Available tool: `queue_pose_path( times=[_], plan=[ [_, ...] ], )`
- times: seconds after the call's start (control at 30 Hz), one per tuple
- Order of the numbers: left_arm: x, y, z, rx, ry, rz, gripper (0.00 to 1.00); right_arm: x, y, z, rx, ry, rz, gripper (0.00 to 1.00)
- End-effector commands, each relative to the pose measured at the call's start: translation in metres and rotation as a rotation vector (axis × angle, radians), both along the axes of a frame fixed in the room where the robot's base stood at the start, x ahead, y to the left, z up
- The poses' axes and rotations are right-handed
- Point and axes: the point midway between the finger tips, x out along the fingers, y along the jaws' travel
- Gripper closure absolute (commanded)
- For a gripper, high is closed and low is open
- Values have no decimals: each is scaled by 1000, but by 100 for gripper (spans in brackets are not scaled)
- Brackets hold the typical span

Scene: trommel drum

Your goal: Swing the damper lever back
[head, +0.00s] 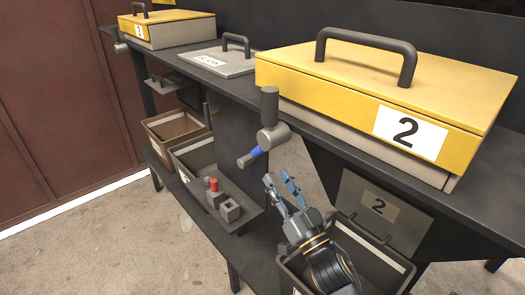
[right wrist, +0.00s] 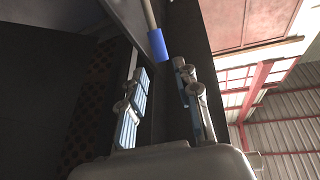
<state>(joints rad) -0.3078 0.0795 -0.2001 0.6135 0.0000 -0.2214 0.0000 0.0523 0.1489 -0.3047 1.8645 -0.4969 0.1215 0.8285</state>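The damper lever (head: 256,152) is a short grey rod with a blue sleeve, angled down to the left from a grey round pivot (head: 273,136) at the front edge of the bench, left of the box marked 2. The blue sleeve also shows in the right wrist view (right wrist: 158,45), just beyond the fingertips and roughly between them. My right gripper (head: 277,178) is open and empty, below and slightly right of the lever, with its fingers pointing up toward it. In the right wrist view the fingers (right wrist: 163,80) are apart. My left gripper is not in view.
A yellow box marked 2 (head: 385,85) with a dark handle stands on the bench right of the lever. A low shelf holds a red peg (head: 213,184) and grey blocks (head: 230,210). Bins (head: 175,128) stand below the bench.

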Motion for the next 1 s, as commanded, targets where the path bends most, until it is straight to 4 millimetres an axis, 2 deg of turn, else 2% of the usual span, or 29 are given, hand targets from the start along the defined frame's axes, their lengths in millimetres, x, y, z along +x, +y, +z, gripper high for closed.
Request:
queue_pose_path(
  times=[0.2, 0.43, 0.6, 0.9, 0.97, 1.0],
  plan=[
    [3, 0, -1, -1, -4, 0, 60, 42, 19, 20, -1, -4, 0, 68],
    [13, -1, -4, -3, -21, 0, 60, 73, 33, 32, 1, -1, -1, 68],
    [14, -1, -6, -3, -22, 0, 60, 83, 38, 37, 1, 1, -2, 68],
    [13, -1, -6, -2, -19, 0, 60, 85, 38, 38, 0, 1, -2, 68],
    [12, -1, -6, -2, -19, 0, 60, 85, 38, 38, 0, 1, -2, 78],
    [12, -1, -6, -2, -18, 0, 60, 85, 38, 38, 0, 1, -2, 87]
  ],
)
